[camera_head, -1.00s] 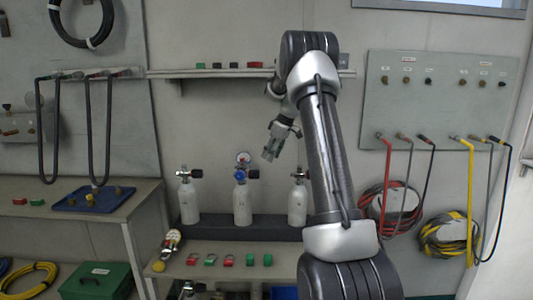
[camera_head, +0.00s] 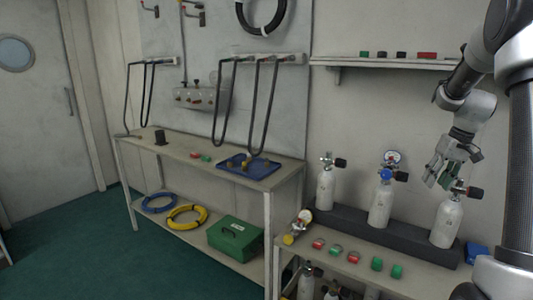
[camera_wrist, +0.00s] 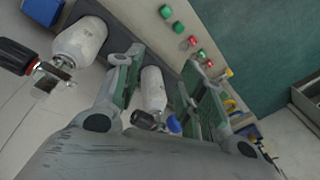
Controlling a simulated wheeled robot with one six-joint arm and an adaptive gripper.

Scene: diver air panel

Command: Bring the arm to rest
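My gripper (camera_head: 441,176) hangs at the right of the head view, above and in front of the rightmost white cylinder (camera_head: 446,222). In the wrist view my gripper (camera_wrist: 158,82) has its two green-padded fingers spread wide apart. It is open, and nothing is held between the pads. A white cylinder with a blue knob (camera_wrist: 153,90) shows in the gap behind the fingers, apart from them. Another white cylinder with a black and red knob (camera_wrist: 80,42) lies left of the fingers in that view. My arm runs up the right edge of the head view, raised and bent.
Three cylinders stand in a dark rack (camera_head: 345,222) on a low bench with several red and green pieces. A wall shelf (camera_head: 385,64) is above. A workbench (camera_head: 190,157) holds a blue tray (camera_head: 262,169), with a green box (camera_head: 235,238) below. Open floor lies at left.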

